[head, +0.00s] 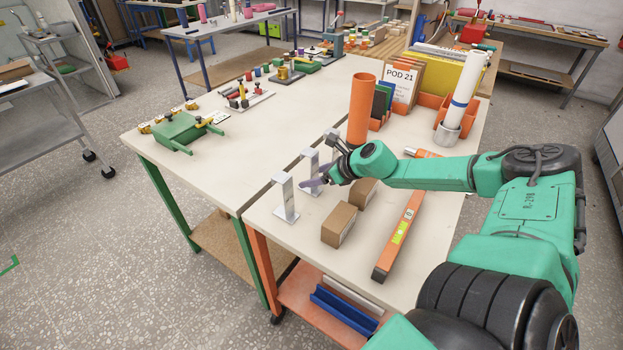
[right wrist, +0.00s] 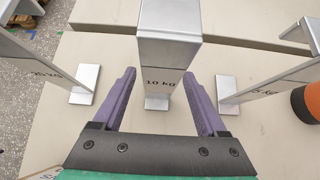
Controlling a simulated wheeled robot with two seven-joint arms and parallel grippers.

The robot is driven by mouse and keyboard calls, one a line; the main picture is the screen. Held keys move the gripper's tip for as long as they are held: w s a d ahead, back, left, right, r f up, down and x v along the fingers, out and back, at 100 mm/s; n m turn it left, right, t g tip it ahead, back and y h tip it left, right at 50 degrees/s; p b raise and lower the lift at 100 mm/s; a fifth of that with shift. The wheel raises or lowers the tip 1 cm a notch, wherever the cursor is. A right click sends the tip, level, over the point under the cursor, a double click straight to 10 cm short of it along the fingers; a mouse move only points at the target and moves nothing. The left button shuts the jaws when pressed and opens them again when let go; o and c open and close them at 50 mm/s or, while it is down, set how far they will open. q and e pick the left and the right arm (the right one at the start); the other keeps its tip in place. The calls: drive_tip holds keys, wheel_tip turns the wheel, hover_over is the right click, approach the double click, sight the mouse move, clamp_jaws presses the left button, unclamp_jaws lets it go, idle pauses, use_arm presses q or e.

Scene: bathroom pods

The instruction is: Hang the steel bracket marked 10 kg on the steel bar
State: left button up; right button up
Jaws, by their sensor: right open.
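Several silvery steel brackets stand upright in a row on the table. The bracket marked 10 kg (right wrist: 162,82) is central in the right wrist view. It appears to be the middle one in the head view (head: 310,160). My right gripper (right wrist: 160,90) is open, its purple fingers on either side of this bracket with gaps showing. In the head view the right gripper (head: 314,184) is low beside the row. A near bracket (head: 286,198) and a far one stand on either side. I cannot identify the steel bar. My left gripper is not in view.
Two cardboard boxes (head: 338,225) sit close to my right gripper. An orange bar-shaped tool (head: 398,238) lies to their right. An orange tube (head: 361,108) and a white cylinder (head: 465,92) stand behind. The adjoining table (head: 220,160) has clear room left of the brackets.

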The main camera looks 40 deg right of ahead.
sight(316, 168)
drive_tip(key=shift+c, duration=0.3)
clamp_jaws()
wheel_tip(316, 168, up, 3)
drive_tip(key=p, duration=0.3)
drive_tip(key=shift+r, duration=0.2)
drive_tip(key=shift+f, duration=0.1)
